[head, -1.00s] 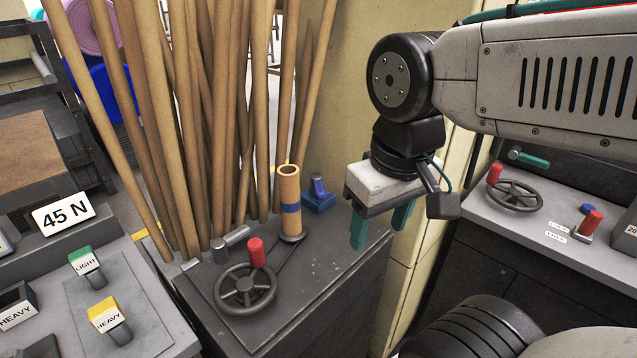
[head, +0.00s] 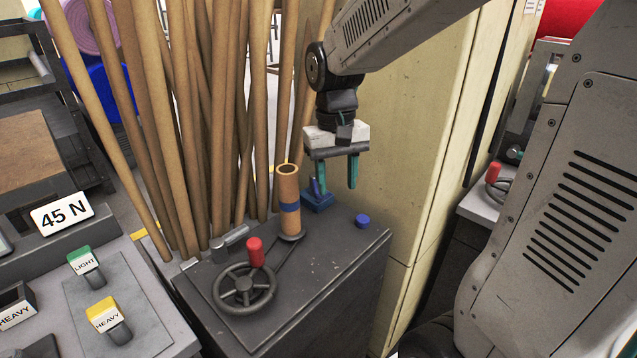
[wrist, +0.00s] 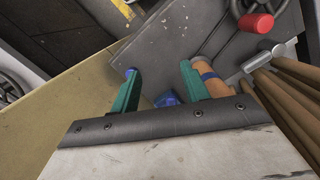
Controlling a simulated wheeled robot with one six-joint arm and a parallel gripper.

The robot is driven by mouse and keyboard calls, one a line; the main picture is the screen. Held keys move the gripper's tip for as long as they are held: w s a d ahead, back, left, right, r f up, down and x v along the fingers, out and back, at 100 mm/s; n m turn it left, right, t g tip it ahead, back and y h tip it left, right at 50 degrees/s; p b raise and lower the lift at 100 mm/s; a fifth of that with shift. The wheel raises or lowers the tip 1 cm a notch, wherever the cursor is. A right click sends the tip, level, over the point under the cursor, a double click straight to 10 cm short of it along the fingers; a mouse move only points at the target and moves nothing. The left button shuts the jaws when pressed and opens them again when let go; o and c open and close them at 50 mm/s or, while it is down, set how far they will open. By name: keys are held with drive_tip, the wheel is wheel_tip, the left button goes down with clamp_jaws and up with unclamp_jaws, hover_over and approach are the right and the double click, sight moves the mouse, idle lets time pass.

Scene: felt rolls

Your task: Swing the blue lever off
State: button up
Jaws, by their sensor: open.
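The blue lever (head: 317,201) sits at the back of the dark cabinet top, its short handle standing up from a blue base. My gripper (head: 337,187) is open, with its two green fingers pointing down. In the head view the left finger overlaps the lever and partly hides it; the right finger hangs to the right of it. In the wrist view the blue lever (wrist: 166,99) shows in the gap between the fingers, partly hidden by the gripper's body. I cannot tell whether a finger touches it.
A cardboard tube with a blue band (head: 289,195) stands just left of the lever. A blue round knob (head: 362,221) is to its right. A handwheel with a red knob (head: 244,287) is at the front. Tall tubes (head: 220,120) stand behind; a cream wall (head: 405,150) is close on the right.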

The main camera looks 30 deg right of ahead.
drive_tip(key=m, duration=0.1)
hover_over(317, 191)
drive_tip(key=s, duration=0.2)
wheel_tip(317, 191, down, 3)
drive_tip(key=w, duration=0.1)
drive_tip(key=w+d, duration=0.1)
drive_tip(key=w+r+m+t, duration=0.1)
drive_tip(key=shift+w+d+r, duration=0.1)
drive_tip(key=shift+w+d, duration=0.05)
drive_tip(key=shift+w, duration=0.1)
wheel_tip(317, 191, down, 7)
drive_tip(key=shift+s+r, duration=0.1)
drive_tip(key=shift+f, duration=0.4)
clamp_jaws()
